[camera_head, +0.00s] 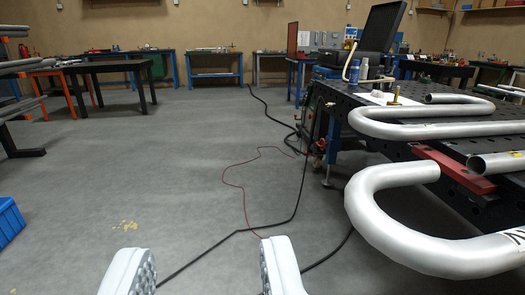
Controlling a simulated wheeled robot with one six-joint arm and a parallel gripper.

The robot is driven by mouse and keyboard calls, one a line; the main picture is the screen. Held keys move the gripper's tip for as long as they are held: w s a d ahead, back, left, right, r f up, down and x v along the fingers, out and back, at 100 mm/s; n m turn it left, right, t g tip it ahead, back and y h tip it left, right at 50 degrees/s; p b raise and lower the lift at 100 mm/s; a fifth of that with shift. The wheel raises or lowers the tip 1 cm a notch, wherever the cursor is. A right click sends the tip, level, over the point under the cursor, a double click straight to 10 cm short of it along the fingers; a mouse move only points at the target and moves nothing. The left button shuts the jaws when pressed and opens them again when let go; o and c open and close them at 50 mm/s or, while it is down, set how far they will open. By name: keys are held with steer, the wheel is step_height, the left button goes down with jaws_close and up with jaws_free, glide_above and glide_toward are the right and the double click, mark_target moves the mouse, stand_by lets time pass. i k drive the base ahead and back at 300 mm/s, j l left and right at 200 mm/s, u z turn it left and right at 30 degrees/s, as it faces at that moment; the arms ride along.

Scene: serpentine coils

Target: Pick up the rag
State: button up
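My gripper (205,260) is open and empty at the bottom of the view. A small grey crumpled thing (377,92), which may be the rag, lies on a white sheet on the black perforated table (345,101) at right. It is far ahead and to the right of my gripper, and too small to be sure of. No other rag can be made out.
Bent silver tubes (375,205) lie on the table, one jutting over its near edge. Bottles (353,76) and a brass-coloured fitting (396,95) stand near the sheet. Cables (240,232) cross the floor. A blue crate (8,221) is at left. Open floor lies ahead.

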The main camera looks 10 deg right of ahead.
mark_target(375, 94)
steer(key=i+z, duration=0.15)
steer(key=i, duration=0.7)
steer(key=i+j+z, duration=0.1)
steer(key=i, duration=0.75)
steer(key=i+l+z, duration=0.1)
steer(key=i+z, duration=0.2)
steer(key=i, duration=0.3)
steer(key=i+z, duration=0.35)
steer(key=i, duration=0.25)
steer(key=i+j+z, duration=0.3)
steer(key=i, duration=0.3)
steer(key=i+z, duration=0.3)
steer(key=i, duration=0.3)
steer(key=i+j+z, duration=0.25)
steer(key=i, duration=0.35)
